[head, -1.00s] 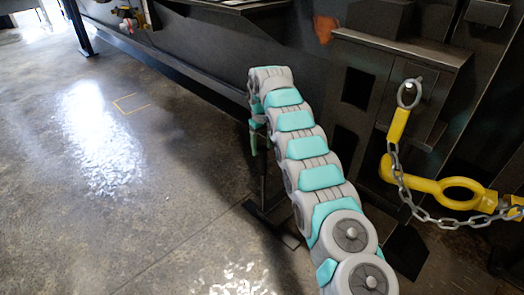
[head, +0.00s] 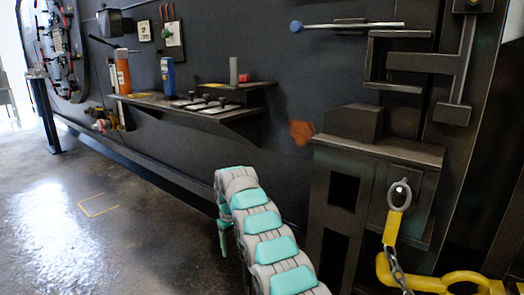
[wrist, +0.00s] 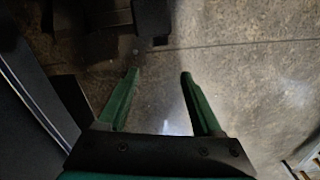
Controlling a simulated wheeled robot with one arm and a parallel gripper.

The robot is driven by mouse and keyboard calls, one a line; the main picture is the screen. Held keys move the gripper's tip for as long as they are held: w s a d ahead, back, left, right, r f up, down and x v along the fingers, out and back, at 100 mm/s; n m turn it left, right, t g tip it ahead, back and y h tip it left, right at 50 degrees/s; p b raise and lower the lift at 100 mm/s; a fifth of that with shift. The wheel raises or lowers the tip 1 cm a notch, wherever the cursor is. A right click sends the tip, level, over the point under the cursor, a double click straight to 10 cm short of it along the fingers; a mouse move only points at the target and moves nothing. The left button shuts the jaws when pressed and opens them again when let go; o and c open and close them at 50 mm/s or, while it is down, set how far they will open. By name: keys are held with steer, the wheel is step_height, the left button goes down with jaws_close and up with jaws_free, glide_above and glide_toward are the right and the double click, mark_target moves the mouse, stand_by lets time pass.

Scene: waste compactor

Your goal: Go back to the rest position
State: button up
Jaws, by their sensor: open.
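My gripper shows in the wrist view (wrist: 158,76) with its two green fingers spread apart and nothing between them. Below the fingers is bare concrete floor. In the head view my grey and turquoise arm reaches forward beside the dark machine wall, and a small part of my gripper (head: 224,232) hangs down at the arm's far end, mostly hidden by the arm.
A shelf (head: 180,112) on the dark wall holds an orange canister (head: 123,77), a blue canister (head: 168,75) and small items. A metal housing (head: 372,152) and a yellow hook with a chain (head: 440,284) stand close right of my arm. The floor (head: 60,220) at left is clear.

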steer(key=s+d+r+m+p, duration=0.1)
steer(key=s+d+r+m, duration=0.4)
steer(key=s+d+r, duration=1.4)
steer(key=s+d+f+m, duration=0.1)
steer(key=s+d, duration=0.1)
steer(key=s, duration=1)
steer(key=s+d+f+m+g+p, duration=0.1)
steer(key=s+d, duration=0.1)
steer(key=s, duration=1)
steer(key=s+d+f+m, duration=0.1)
steer(key=s+d+f, duration=0.1)
steer(key=s, duration=1)
steer(key=shift+s+d+g, duration=0.35)
steer(key=shift+s+g, duration=0.05)
